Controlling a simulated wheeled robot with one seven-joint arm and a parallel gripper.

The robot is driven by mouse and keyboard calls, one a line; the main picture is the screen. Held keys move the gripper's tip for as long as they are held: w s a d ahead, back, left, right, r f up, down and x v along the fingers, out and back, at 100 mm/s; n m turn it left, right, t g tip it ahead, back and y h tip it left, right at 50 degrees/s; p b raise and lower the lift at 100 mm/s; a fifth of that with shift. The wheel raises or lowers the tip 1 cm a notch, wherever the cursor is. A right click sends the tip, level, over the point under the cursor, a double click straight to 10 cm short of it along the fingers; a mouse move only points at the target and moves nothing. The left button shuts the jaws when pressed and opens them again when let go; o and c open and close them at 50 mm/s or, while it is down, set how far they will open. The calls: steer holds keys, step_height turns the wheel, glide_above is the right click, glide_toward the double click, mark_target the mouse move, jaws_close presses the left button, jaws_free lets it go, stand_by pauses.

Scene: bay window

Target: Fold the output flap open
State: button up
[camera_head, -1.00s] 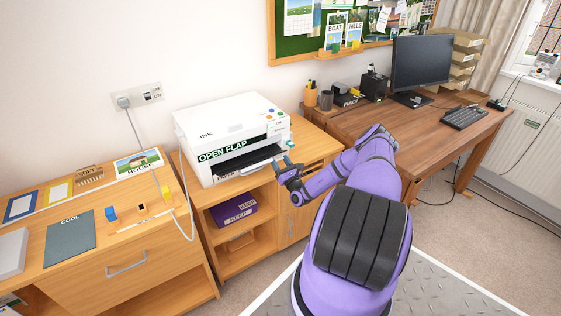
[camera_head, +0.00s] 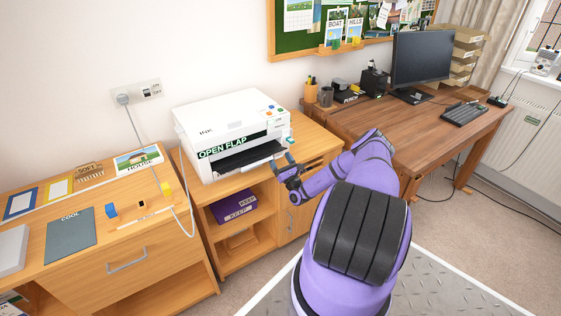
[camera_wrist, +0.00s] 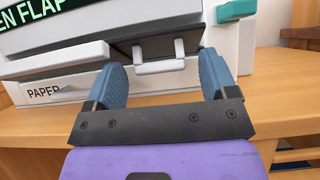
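The white printer (camera_head: 236,118) stands on a wooden cabinet, with a dark strip reading "OPEN FLAP" on its front. A black panel (camera_head: 245,158), which looks like the output flap, shows in the front opening below that strip. In the wrist view its dark underside (camera_wrist: 155,28) carries a white handle-like tab (camera_wrist: 160,67). My gripper (camera_head: 281,163) is at the printer's right front. In the wrist view my gripper (camera_wrist: 161,62) is open, one finger on each side of the tab, with gaps between. Whether the fingers touch the panel cannot be told.
A white paper drawer front (camera_wrist: 50,88) is close by my left finger. The cabinet top (camera_wrist: 285,90) lies just below. A teal part (camera_wrist: 236,9) sticks out at the printer's right. A purple box (camera_head: 234,206) is on the shelf below. A desk (camera_head: 430,130) stands right.

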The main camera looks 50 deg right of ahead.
steer(key=v, duration=1.1)
steer(key=shift+w, duration=0.1)
